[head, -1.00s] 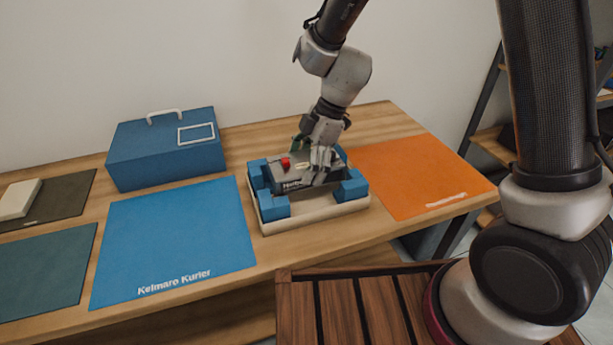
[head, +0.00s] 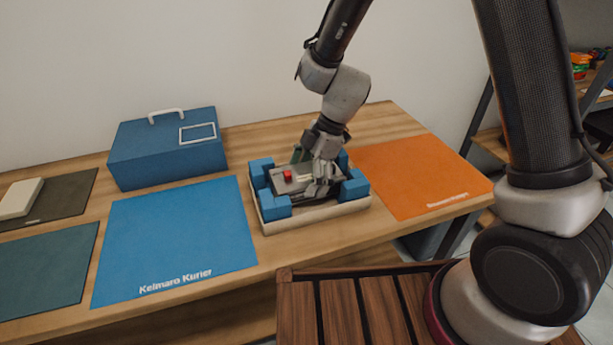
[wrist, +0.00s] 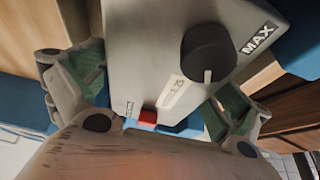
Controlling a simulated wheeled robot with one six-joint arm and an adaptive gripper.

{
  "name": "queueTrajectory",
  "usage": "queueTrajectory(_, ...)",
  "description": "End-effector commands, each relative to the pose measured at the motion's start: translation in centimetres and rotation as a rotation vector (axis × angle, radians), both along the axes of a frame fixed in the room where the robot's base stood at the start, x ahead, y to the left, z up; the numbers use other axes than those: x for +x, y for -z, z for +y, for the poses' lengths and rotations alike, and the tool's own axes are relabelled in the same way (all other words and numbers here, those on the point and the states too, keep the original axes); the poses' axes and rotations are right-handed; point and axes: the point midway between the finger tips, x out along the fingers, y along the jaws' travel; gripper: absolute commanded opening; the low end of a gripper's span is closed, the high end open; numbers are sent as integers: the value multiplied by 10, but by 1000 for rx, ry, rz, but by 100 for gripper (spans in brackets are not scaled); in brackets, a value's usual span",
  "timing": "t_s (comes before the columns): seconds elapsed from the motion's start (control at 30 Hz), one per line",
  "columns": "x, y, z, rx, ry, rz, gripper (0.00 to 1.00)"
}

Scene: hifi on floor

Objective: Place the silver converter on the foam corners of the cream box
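The silver converter (head: 290,180), a grey box with a red switch and a black knob, sits low and roughly level among the blue foam corners (head: 276,207) of the cream box (head: 318,219). In the wrist view the converter (wrist: 150,60) shows its black knob and "MAX" label between my green-padded fingers. My gripper (head: 322,178) reaches down from above and has a finger on either side of the converter, close against its edges. The far foam corners are partly hidden by my gripper. I cannot tell whether the converter's underside touches every foam corner.
A blue mat (head: 175,240) lies left of the cream box and an orange mat (head: 420,175) right of it. A blue case (head: 168,150) with a handle stands behind left. A pale block (head: 20,198) lies on a dark mat at far left. A slatted wooden surface (head: 350,310) is in front.

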Motion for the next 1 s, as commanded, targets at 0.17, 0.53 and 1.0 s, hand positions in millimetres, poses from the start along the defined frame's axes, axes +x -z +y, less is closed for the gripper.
queueTrajectory(0.17,0,0,0,0,0,0,100)
queueTrajectory(0.53,7,-55,-20,3,1,-4,100)
queueTrajectory(1.0,13,-114,-44,0,1,0,100)
